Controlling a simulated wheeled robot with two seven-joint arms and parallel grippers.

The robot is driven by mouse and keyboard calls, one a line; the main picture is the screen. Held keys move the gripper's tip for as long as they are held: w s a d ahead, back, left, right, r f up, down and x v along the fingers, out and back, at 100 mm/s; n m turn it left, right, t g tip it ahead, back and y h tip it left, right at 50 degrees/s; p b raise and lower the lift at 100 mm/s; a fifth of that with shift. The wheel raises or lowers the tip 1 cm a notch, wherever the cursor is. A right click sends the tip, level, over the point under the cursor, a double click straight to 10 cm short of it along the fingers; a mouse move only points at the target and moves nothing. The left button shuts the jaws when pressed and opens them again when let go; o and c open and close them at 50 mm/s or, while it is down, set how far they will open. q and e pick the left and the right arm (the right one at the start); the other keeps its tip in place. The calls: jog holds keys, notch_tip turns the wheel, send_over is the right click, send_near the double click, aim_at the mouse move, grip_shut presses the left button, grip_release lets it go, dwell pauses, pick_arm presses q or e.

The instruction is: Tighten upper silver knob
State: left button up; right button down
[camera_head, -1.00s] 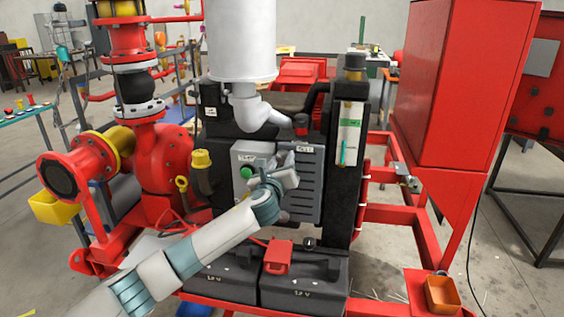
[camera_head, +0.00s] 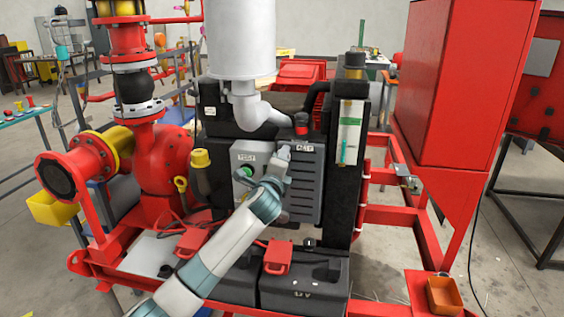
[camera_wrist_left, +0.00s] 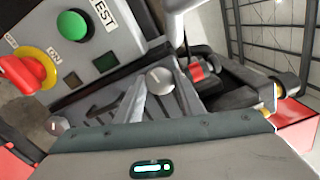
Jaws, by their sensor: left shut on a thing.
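In the left wrist view the upper silver knob (camera_wrist_left: 160,80), round with a slot-like line, sits on the dark vented panel (camera_head: 306,190). My left gripper (camera_wrist_left: 161,84) has its two fingers on either side of this knob and is shut on it. In the head view my left gripper (camera_head: 281,158) is at the panel's upper left and covers the knob. A second silver knob (camera_wrist_left: 57,125) shows at lower left in the wrist view, apart from the fingers. My right gripper is in neither view.
A grey TEST box with a green button (camera_head: 246,171) is left of the panel; a red-and-yellow switch (camera_wrist_left: 30,70) shows on it in the wrist view. A white pipe (camera_head: 258,111) and red cap (camera_head: 301,124) are above. Black batteries (camera_head: 300,288) stand below.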

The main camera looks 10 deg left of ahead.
pick_arm(q)
jog(key=shift+n+b, duration=0.45)
jog(key=shift+n, duration=7.35)
jog(key=o, duration=1.1)
jog(key=shift+c, duration=0.2)
jog(key=shift+s, duration=0.15)
